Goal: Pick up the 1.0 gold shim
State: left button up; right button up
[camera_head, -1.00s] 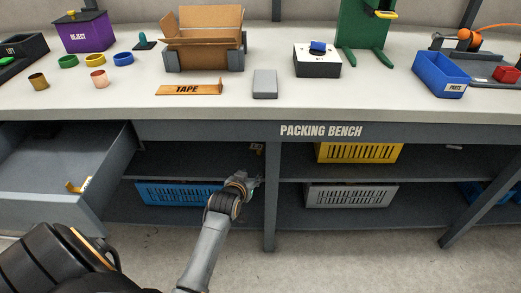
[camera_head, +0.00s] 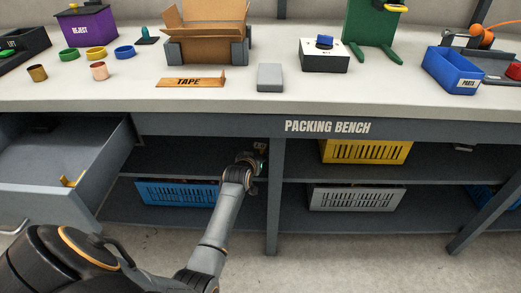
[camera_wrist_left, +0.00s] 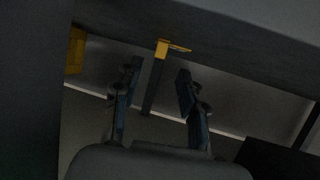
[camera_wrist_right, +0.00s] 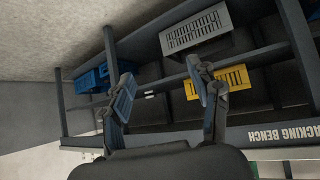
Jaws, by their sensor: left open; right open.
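A small yellow-gold bent piece (camera_wrist_left: 163,49), which looks like a gold shim, shows ahead of my left gripper (camera_wrist_left: 159,70) in the left wrist view. It lies just beyond the two open fingertips, apart from them; its marking cannot be read. In the head view my left gripper (camera_head: 254,160) reaches into the left shelf bay under the bench and largely hides that spot. Another yellow bent piece (camera_head: 72,181) lies in the open drawer (camera_head: 60,165); I cannot read its size. My right gripper (camera_wrist_right: 160,86) is open and empty, and shows only in the right wrist view.
The packing bench (camera_head: 230,103) overhangs the shelves, with a post (camera_head: 273,195) right beside my left gripper. A blue basket (camera_head: 178,193), a grey basket (camera_head: 356,197) and a yellow basket (camera_head: 366,151) stand on the shelves. The open drawer juts out at left.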

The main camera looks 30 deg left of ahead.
aim_at(262, 150)
pick_arm(q)
jog(key=shift+w+a+f+b, duration=0.25)
jog(key=shift+w+f+b, duration=0.6)
jog(key=shift+w, duration=0.2)
jog(key=shift+b+x, duration=0.6)
jog(key=shift+x, duration=0.6)
jog(key=shift+w, duration=0.1)
grip_shut()
pick_arm(e)
jog(key=w+a+r+t+y, duration=0.1)
jog(key=w+r+t, duration=0.2)
jog(key=r, duration=0.3)
jog(key=w+a+r+t+y, duration=0.1)
jog(key=w+a+r+t, duration=0.1)
jog(key=r+t, duration=0.3)
jog(key=shift+w+a+r, duration=0.25)
jog(key=shift+w+r, duration=0.1)
jog(key=shift+w, duration=0.4)
